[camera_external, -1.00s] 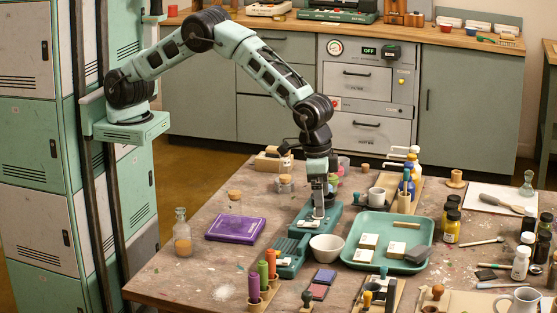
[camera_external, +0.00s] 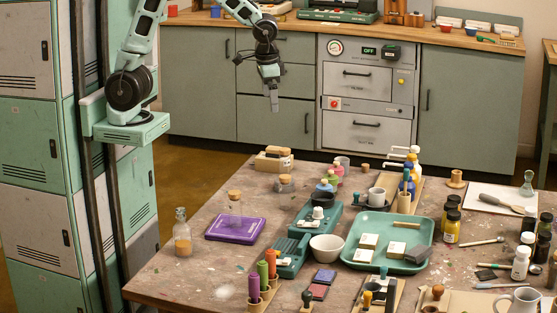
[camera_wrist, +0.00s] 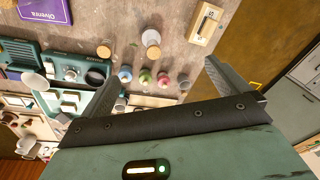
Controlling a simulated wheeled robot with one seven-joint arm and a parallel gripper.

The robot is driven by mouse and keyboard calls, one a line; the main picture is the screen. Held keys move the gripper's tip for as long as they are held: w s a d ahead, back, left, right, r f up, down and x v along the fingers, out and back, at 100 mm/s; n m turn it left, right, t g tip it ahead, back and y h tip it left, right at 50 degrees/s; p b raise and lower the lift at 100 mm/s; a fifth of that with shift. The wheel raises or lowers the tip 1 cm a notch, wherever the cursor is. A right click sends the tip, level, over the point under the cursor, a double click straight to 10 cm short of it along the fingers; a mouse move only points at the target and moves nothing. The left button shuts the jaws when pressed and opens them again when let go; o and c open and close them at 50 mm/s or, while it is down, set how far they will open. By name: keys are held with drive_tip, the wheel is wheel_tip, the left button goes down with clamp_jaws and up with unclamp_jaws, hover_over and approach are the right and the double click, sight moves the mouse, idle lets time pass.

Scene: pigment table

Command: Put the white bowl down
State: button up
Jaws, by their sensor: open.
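The white bowl (camera_external: 326,247) sits upright on the table, between the teal device and the green tray. A white round shape in the wrist view (camera_wrist: 34,81) looks like this bowl. A small white cup-like piece (camera_external: 318,213) stands on the teal device (camera_external: 333,222) just behind the bowl. My gripper (camera_external: 274,103) is raised well clear of the table, beyond its back left edge, apart from the bowl. In the wrist view my gripper (camera_wrist: 163,87) has its two fingers spread wide, with nothing between them.
A green tray (camera_external: 425,262) with pale blocks lies right of the bowl. A purple book (camera_external: 235,229) and a corked bottle (camera_external: 182,240) are at the left. Colored rollers (camera_external: 263,275) stand in front. The counter (camera_external: 400,34) is behind.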

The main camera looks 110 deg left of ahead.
drive_tip(key=s+f+n, duration=0.1)
drive_tip(key=s, duration=1.9)
drive_tip(key=shift+a+f+n+h, duration=0.15)
drive_tip(key=shift+a+n+h, duration=0.15)
drive_tip(key=shift+a+h, duration=0.1)
